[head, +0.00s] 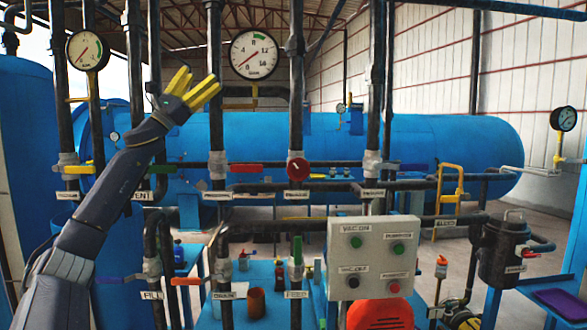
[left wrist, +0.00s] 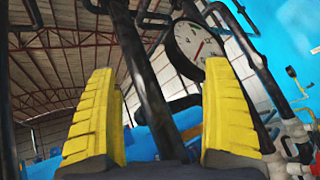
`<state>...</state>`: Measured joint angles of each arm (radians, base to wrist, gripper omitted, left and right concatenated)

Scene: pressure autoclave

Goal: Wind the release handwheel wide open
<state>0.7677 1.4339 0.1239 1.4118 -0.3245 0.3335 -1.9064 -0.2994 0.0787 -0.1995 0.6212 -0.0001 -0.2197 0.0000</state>
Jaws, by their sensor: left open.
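A red round handwheel (head: 298,168) sits on a vertical pipe in the middle of the head view, and the label below it is too small to read. I take it as the release handwheel. My left gripper (head: 202,76) is raised up and left of it, well apart, with its yellow fingers spread and empty. The left wrist view shows the two yellow fingers wide apart (left wrist: 158,78), with a dark pipe and a dial gauge (left wrist: 199,40) beyond them. The handwheel is not clear in that view. My right gripper is not in view.
Dark vertical pipes carry lever valves, including a red lever (head: 246,168) and a green lever (head: 297,250). Two dial gauges (head: 254,54) (head: 88,50) stand high. A grey button box (head: 372,255) is at lower right. The blue tank (head: 440,150) lies behind.

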